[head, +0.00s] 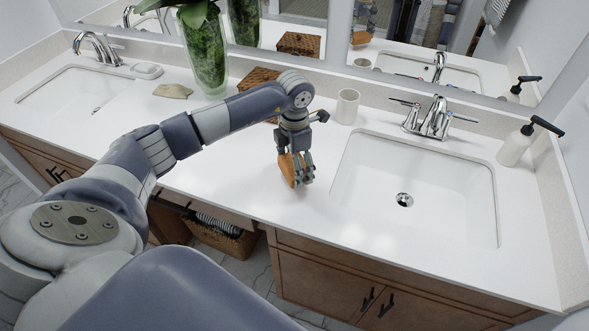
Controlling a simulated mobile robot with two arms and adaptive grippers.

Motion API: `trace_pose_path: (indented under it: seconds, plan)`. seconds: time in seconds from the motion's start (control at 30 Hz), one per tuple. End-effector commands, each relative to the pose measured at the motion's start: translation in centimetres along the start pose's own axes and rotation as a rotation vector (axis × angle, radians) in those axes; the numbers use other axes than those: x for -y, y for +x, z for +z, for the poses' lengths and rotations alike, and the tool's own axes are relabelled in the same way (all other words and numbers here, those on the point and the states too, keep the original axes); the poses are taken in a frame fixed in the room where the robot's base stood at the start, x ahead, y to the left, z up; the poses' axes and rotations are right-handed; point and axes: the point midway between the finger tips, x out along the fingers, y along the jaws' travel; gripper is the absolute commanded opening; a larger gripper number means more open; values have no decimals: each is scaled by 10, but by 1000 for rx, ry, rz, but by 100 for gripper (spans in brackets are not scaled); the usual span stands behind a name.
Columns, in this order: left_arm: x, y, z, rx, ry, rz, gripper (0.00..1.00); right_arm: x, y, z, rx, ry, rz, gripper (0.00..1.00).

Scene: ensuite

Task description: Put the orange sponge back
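The orange sponge (286,169) is between the fingers of my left gripper (299,172), over the white counter left of the right-hand sink. The gripper points down and its fingers are closed around the sponge, partly hiding it. The sponge stands roughly on edge. I cannot tell whether its lower edge touches the counter. My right gripper is not in view.
A white cup (347,106) stands behind the right sink (412,190), near the faucet (434,118). A pump bottle (516,146) stands at the right. The front counter is clear.

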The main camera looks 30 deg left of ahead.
Motion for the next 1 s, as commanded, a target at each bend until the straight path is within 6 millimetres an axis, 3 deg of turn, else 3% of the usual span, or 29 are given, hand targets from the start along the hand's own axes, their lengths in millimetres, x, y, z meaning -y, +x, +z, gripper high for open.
trace_pose_path:
  seconds: [0.2,0.53,0.57,0.63,1.0]
  plan:
    - [1,25,-1,-3,0,-2,64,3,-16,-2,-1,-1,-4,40]
    - [1,32,-1,-2,1,0,64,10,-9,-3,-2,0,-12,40]
    - [1,31,-1,-2,1,0,85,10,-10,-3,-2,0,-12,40]
    - [1,30,-1,-2,1,0,100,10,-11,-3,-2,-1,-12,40]
    - [1,30,-1,-2,0,-1,100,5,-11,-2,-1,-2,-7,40]
